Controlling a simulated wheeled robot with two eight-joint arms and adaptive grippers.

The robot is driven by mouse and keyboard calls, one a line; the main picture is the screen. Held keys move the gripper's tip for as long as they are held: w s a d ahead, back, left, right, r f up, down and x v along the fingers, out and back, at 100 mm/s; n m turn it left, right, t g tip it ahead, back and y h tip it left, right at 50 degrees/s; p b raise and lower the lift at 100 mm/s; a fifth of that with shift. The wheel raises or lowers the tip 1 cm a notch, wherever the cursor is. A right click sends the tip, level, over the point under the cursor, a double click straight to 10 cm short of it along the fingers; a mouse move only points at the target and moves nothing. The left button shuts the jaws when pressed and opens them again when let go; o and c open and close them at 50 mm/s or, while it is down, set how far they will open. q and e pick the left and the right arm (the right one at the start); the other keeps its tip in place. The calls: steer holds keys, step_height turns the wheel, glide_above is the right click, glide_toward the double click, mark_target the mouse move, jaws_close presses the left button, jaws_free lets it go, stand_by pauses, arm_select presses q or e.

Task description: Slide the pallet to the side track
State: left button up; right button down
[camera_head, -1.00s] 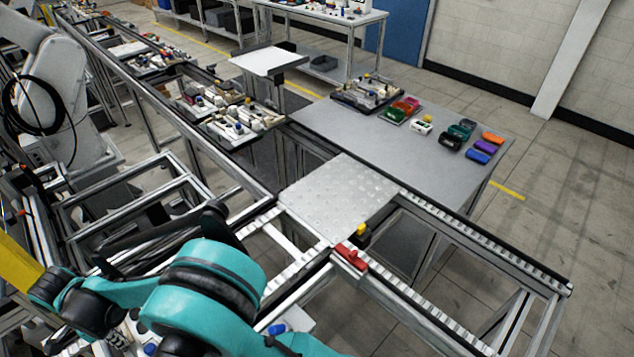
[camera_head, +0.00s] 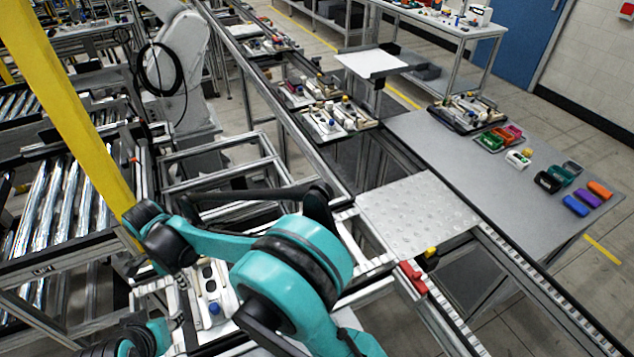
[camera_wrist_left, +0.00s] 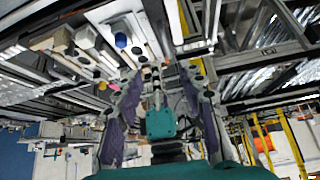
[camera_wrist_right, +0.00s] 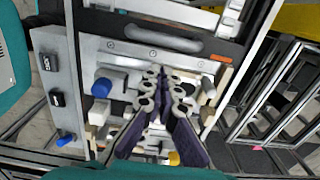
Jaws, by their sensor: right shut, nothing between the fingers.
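A pallet (camera_head: 222,283) with pale fixture parts and a blue knob shows low in the head view, partly hidden by my teal arm. In the right wrist view, my right gripper (camera_wrist_right: 160,78) is shut and empty over a pallet (camera_wrist_right: 185,60) with white blocks, a blue cap and a yellow knob; contact cannot be told. In the left wrist view, my left gripper (camera_wrist_left: 165,75) has its fingers spread wide with nothing between them. A fixture with a blue knob (camera_wrist_left: 120,40) lies beyond it. A roller track (camera_head: 545,285) runs to the lower right in the head view.
A bare dimpled metal plate (camera_head: 415,215) bridges the rails, with a red block (camera_head: 412,277) at its near corner. A grey table (camera_head: 440,150) holds coloured parts. Other pallets (camera_head: 340,118) stand on the far line. A yellow post (camera_head: 75,120) rises at left.

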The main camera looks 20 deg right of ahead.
step_height(320, 180, up, 3)
steer(key=shift+r+p, duration=0.2)
steer(key=shift+p, duration=0.7)
